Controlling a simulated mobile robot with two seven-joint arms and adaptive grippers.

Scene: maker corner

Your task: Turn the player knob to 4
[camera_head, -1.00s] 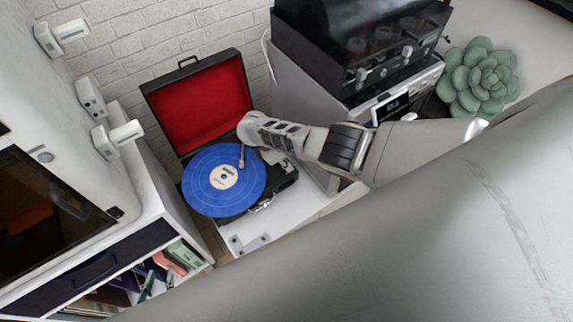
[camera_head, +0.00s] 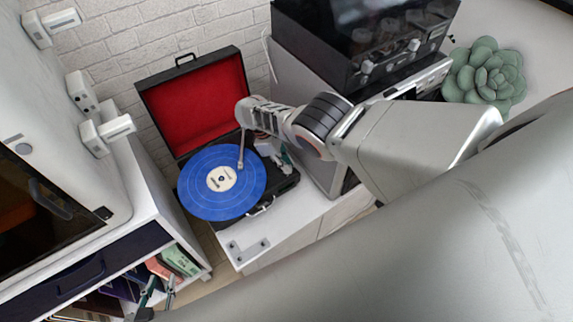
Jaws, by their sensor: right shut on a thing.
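The record player (camera_head: 232,220) is an open black case with a red-lined lid (camera_head: 196,102), a blue record (camera_head: 200,200) and a tonearm (camera_head: 241,150). My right arm reaches over it from the right. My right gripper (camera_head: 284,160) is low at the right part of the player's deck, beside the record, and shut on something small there. The player knob and its marks are hidden by the gripper and arm, so its setting cannot be read. My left gripper (camera_head: 160,290) is at the bottom left, in front of the shelf, with its fingers apart and empty.
A dark-covered machine (camera_head: 365,40) stands on a cabinet right of the player, with a green succulent (camera_head: 485,75) beside it. A white cabinet with a shelf of books (camera_head: 178,261) is at the left. The white top (camera_head: 290,222) in front of the player is clear.

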